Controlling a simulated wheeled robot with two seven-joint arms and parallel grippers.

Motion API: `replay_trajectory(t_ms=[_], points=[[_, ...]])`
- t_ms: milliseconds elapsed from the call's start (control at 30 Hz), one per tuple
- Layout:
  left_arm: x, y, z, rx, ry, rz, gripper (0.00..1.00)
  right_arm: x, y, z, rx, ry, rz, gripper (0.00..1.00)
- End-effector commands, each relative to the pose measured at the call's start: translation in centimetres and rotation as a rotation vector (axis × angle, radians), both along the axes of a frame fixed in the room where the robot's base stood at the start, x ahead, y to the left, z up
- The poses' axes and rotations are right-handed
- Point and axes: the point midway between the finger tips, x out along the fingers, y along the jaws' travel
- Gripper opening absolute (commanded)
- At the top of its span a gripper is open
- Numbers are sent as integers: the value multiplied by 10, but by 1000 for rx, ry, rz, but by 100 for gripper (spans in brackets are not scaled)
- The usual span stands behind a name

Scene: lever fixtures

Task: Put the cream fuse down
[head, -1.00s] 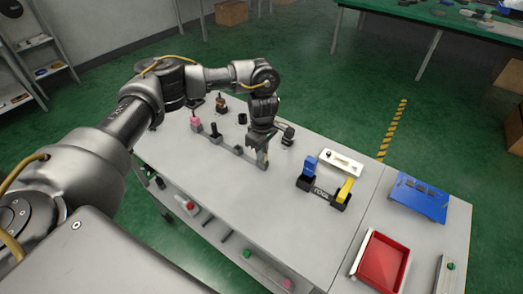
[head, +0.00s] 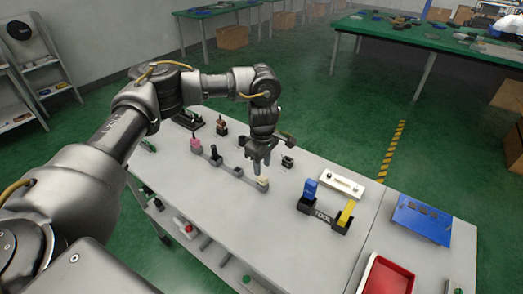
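The cream fuse (head: 262,182) sits at the near right end of a low grey rail (head: 228,167) on the table. My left gripper (head: 260,168) points down just above it. Its two fingers look apart, with the fuse showing below the tips; whether they touch it is hard to tell. A pink piece (head: 196,145) and a black piece (head: 216,158) stand farther left on the same rail. My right gripper is not in view.
A black tool holder (head: 324,218) with a blue and a yellow piece stands to the right, by a white block (head: 342,185). A blue panel (head: 422,219) and red tray (head: 386,276) lie farther right. A small black fixture (head: 287,162) is close to the gripper. The front tabletop is clear.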

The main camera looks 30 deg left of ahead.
Motion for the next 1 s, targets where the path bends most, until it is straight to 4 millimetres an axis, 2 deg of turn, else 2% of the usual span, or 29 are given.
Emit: replay_trajectory(t_ms=[33, 200, 400, 567, 1000], points=[[1, 0, 12, 2, -6, -2, 37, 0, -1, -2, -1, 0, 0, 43], [1, 0, 46, 1, -4, -1, 37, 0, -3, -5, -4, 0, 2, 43], [0, 0, 69, 2, -1, 0, 37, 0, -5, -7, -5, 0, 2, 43], [0, 0, 75, 0, 1, 0, 37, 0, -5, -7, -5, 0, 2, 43], [0, 0, 75, 0, 1, 0, 37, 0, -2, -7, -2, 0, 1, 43]])
